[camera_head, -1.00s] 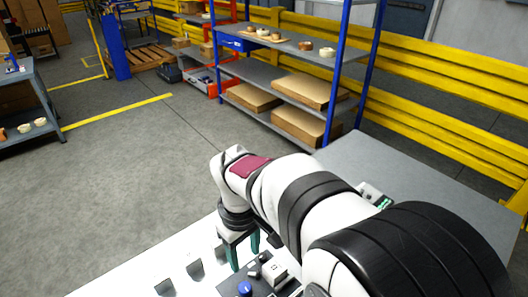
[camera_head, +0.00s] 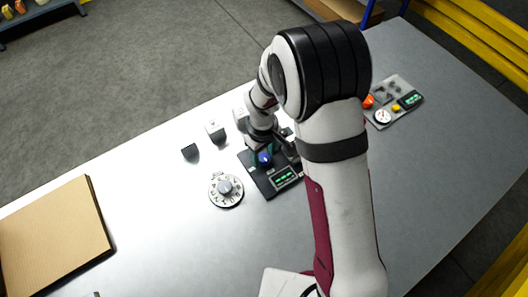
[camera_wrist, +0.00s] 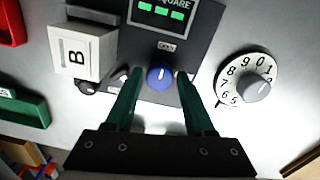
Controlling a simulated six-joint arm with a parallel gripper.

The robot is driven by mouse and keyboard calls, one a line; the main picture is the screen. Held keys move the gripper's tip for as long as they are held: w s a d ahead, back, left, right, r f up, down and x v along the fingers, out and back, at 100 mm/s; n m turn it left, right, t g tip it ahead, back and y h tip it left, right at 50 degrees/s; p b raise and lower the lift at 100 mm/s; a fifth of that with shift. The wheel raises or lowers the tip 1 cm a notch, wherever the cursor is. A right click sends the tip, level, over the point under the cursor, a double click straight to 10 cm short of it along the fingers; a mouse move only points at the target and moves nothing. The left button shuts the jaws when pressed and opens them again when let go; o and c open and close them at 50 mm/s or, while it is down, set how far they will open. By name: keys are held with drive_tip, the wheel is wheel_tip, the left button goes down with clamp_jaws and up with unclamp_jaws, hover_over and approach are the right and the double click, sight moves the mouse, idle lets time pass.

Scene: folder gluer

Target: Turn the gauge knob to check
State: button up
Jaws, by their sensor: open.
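A blue knob (camera_head: 265,158) stands on a black panel (camera_head: 251,172) whose small screen (camera_head: 284,178) shows green marks. In the wrist view the blue knob (camera_wrist: 159,78) has a white pointer line, and a small label above it is hard to read. The screen (camera_wrist: 163,8) there reads "SQUARE" over green bars. My gripper (camera_wrist: 159,72) is open, with one green finger on each side of the blue knob. Whether the fingers touch it I cannot tell. In the head view my gripper is partly hidden by my arm.
A round white numbered dial (camera_head: 226,190) with a grey centre lies beside the panel. A block marked B (camera_wrist: 80,50) stands close to my left finger. Small dark-faced blocks (camera_head: 190,151), a cardboard sheet (camera_head: 52,235) and another instrument plate (camera_head: 398,103) are on the table.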

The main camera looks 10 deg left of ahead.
clamp_jaws()
drive_tip(key=shift+m, duration=0.4)
drive_tip(key=m, duration=0.8)
drive_tip(key=shift+m, duration=0.3)
drive_tip(key=m, duration=0.4)
drive_tip(key=shift+g, duration=0.3)
drive_tip(key=shift+m, duration=2.2)
